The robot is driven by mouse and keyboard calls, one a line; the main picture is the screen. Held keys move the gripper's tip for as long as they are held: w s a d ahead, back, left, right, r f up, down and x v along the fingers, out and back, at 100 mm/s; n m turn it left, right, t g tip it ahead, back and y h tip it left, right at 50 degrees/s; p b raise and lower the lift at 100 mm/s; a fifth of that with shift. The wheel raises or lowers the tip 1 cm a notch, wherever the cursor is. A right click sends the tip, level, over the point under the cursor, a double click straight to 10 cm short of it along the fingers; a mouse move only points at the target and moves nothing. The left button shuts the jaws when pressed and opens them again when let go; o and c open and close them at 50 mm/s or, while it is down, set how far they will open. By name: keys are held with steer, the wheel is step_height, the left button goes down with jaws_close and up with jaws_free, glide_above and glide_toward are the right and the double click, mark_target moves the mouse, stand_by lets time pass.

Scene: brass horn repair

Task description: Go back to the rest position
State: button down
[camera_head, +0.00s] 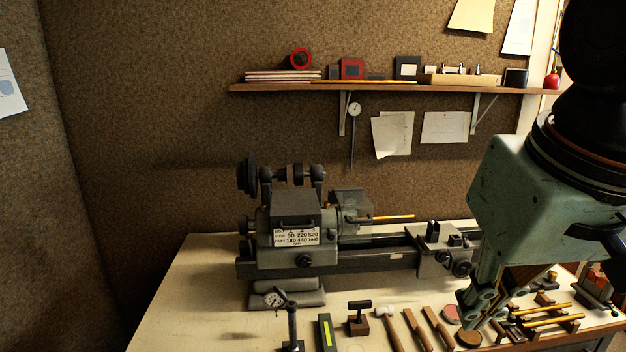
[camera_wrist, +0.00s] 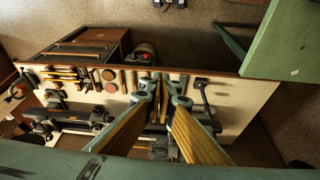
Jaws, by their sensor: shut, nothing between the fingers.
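My gripper (camera_head: 478,308) hangs at the right of the head view, above the right front part of the bench. Its green housing is large and close to the camera, and its fingers point down and to the left. In the wrist view, the fingers of my gripper (camera_wrist: 166,90) converge over the bench and hold nothing. Gaps between the fingertips and the tools below cannot be judged exactly. The bench (camera_head: 190,290) has a pale top and carries a grey lathe (camera_head: 300,235) along its back.
A wall shelf (camera_head: 390,88) runs behind. The bench's left end is bare.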

steer(key=s+f+b, duration=0.1)
steer(key=s+f, duration=0.2)
steer(key=s, duration=0.4)
steer(key=shift+s+d+f, duration=0.25)
steer(key=shift+s+f, duration=0.05)
steer(key=shift+s, duration=0.05)
steer(key=c, duration=3.4)
jaws_free()
